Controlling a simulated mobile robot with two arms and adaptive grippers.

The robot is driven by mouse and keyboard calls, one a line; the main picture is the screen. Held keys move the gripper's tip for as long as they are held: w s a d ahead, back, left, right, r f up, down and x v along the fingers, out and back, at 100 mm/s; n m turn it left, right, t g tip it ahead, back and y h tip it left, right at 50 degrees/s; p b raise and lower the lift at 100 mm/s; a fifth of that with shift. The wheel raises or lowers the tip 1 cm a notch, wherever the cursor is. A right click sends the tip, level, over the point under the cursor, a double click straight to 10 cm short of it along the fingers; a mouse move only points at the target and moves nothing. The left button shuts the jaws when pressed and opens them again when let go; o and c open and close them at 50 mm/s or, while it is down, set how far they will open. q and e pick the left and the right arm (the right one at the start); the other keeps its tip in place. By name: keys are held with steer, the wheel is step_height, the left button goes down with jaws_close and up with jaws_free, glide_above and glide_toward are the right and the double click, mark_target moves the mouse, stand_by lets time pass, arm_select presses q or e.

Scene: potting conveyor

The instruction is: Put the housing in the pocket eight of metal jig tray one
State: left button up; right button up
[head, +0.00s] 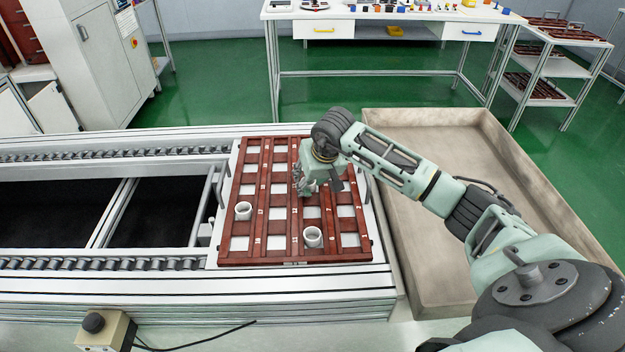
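The metal jig tray (225,257) is a red-brown grid with square pockets and small labels, lying flat at the right end of the conveyor. One white ring-shaped housing (243,211) stands in a pocket on the tray's left side. Another white housing (313,237) stands in a pocket near the front middle. My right gripper (303,188) points down over the middle of the tray, low and close to the grid. A small white part shows beside its fingers, but I cannot tell whether it is held. The fingertips are mostly hidden. My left gripper is not in view.
Conveyor rollers (110,264) run to the left of the tray. A large beige bin (470,130) lies to the right, below my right arm. A white workbench (375,12) and a rack (550,70) stand behind. A button box (103,330) sits at front left.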

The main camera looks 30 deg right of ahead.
steer(key=shift+s+f, duration=0.3)
steer(key=shift+f, duration=0.05)
steer(key=shift+r, duration=0.2)
steer(key=w+v, duration=0.1)
steer(key=v, duration=1.2)
steer(key=shift+r+p, duration=0.25)
steer(key=shift+p, duration=0.05)
steer(key=shift+f, duration=0.1)
